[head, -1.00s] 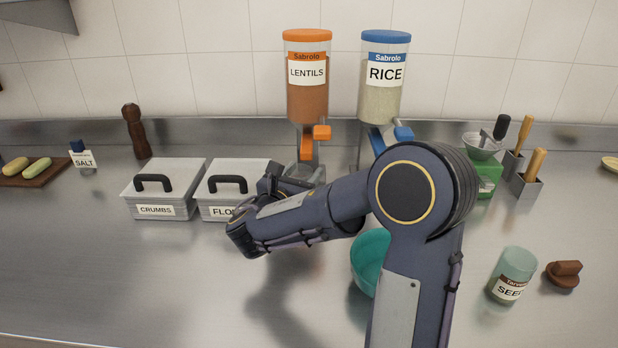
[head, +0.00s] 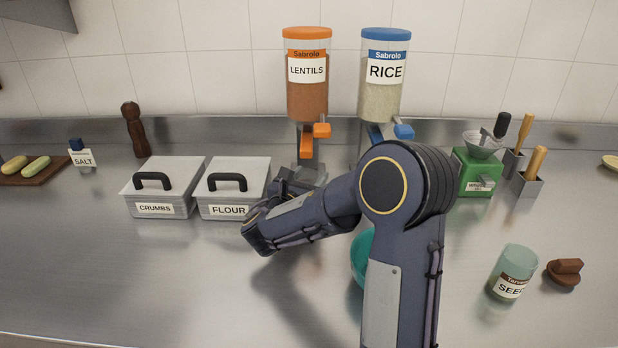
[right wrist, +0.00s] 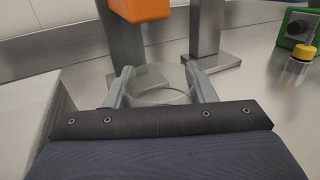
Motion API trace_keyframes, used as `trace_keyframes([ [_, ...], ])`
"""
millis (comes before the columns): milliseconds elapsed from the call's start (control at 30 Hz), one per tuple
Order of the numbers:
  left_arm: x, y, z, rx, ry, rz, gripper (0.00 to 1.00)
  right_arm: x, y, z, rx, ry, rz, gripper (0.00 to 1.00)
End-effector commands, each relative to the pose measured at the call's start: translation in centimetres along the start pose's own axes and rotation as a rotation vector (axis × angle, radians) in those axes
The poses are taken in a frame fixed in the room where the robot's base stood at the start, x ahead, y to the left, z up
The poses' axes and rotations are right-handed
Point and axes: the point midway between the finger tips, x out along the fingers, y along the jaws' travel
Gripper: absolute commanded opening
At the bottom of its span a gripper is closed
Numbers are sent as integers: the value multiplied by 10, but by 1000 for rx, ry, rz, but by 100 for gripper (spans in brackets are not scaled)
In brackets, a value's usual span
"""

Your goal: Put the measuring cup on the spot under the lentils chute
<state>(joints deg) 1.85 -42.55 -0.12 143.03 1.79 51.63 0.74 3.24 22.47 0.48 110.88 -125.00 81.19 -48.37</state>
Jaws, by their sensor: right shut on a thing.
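The lentils dispenser (head: 307,88) has an orange lid and an orange chute (head: 306,143); the chute also shows at the top of the right wrist view (right wrist: 140,8). My right gripper (right wrist: 160,76) is shut on a clear measuring cup (right wrist: 160,97), with one finger on either side of it. The cup is in front of the dispenser's metal stand and close below the chute. Whether it touches the counter is hard to tell. In the head view, my arm largely hides the gripper and cup. My left gripper is out of view.
The flour box (head: 232,190) and crumbs box (head: 160,190) stand left of my right gripper. The rice dispenser (head: 384,88) is to the right. A teal bowl (head: 360,255) is partly behind my arm. The front left counter is clear.

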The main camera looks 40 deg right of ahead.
Motion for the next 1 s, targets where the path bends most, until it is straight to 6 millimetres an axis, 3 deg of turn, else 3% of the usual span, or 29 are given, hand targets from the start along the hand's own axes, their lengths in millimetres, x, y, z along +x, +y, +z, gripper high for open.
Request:
trace_keyframes([
  [33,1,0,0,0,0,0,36,0,0,-1,0,0,0,54],
  [167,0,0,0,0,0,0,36,0,0,-1,0,1,0,71],
  [533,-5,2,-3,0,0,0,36,0,0,6,0,0,0,72],
  [667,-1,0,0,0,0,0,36,-19,2,3,0,0,5,72],
  [1000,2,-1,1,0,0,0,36,-92,1,3,0,0,5,72],
])
